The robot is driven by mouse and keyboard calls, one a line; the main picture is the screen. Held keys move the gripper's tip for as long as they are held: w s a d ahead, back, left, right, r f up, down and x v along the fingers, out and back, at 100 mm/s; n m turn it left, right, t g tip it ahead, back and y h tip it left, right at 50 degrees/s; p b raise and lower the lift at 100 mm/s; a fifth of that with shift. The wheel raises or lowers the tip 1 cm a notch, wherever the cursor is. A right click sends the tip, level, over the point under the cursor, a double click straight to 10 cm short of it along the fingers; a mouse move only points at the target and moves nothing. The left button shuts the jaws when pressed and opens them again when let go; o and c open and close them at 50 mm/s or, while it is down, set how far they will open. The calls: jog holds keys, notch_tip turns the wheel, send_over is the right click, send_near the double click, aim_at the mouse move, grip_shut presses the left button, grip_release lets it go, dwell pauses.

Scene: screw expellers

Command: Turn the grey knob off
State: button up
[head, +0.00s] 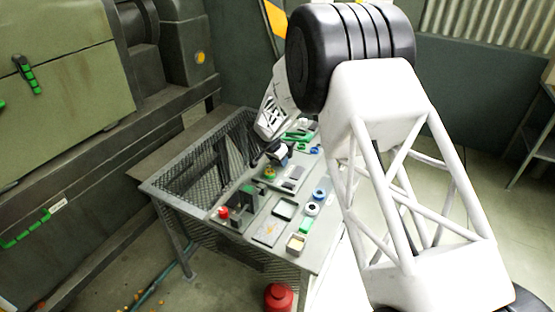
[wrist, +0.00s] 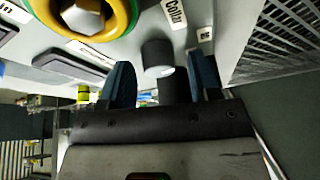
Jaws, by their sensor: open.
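In the wrist view a short dark grey cylindrical knob (wrist: 158,56) stands out from a light grey panel (wrist: 228,32), beside a white label that is partly readable. My gripper (wrist: 161,62) is open, with one dark blue finger on each side of the knob. Gaps show between the knob and both fingers, and I cannot tell how deep the fingers reach along it. In the head view my wrist hangs over the bench, and I cannot make out the grey knob there.
A large yellow and green ring with a hexagonal grey centre (wrist: 84,16) is close to the left finger. A red object (head: 279,297) is below the bench.

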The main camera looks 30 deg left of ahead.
aim_at(275, 169)
jog(key=v, duration=0.7)
jog(key=shift+r, duration=0.35)
jog(key=shift+s, duration=0.15)
dwell(0.3)
jog(key=s+d+r, duration=0.1)
jog(key=d+r, duration=0.6)
jog(key=d, duration=0.4)
jog(key=d+r, duration=0.7)
jog(key=d, duration=0.3)
jog(key=s+d+r+g, duration=0.1)
jog(key=s+d+r, duration=0.35)
jog(key=d, duration=0.45)
jog(key=s+d+r, duration=0.4)
jog(key=d+r, duration=0.1)
jog(key=d, duration=0.4)
jog(key=s+d+r+n, duration=0.1)
jog(key=s+d+r, duration=0.3)
jog(key=s+d, duration=1.2)
jog(key=s+d+f, duration=0.1)
jog(key=s+d, duration=0.2)
jog(key=s, duration=0.5)
jog(key=s+d+f+n+g, duration=0.1)
jog(key=s+d, duration=0.3)
jog(key=s, duration=0.5)
jog(key=shift+s+d+f, duration=0.2)
jog(key=shift+s+f, duration=0.05)
